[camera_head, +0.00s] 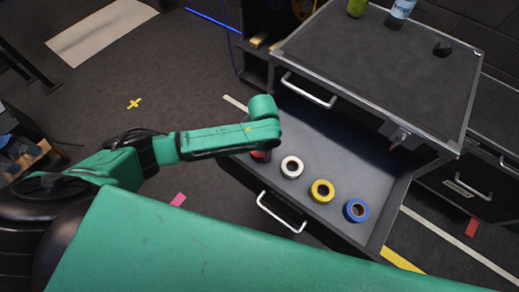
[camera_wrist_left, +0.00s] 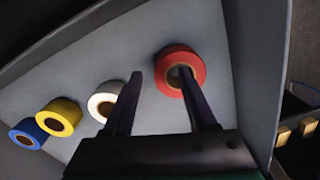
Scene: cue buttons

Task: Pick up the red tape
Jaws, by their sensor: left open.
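The red tape (camera_wrist_left: 192,61) is a ring in the open drawer; in the head view only a sliver of it (camera_head: 261,156) shows below my left forearm. My left gripper (camera_wrist_left: 160,75) is open and empty above the drawer. In the left wrist view its right fingertip overlaps the hole of the red tape, and its left fingertip is left of the ring. I cannot tell whether the finger is inside the hole or above it. In the head view my arm hides the left fingers. My right gripper is not in view.
White tape (camera_head: 292,167), yellow tape (camera_head: 321,190) and blue tape (camera_head: 356,210) lie in a row in the drawer (camera_head: 335,160). The cabinet top (camera_head: 375,60) above carries bottles (camera_head: 400,10) at the back. The drawer walls stand close around the tapes.

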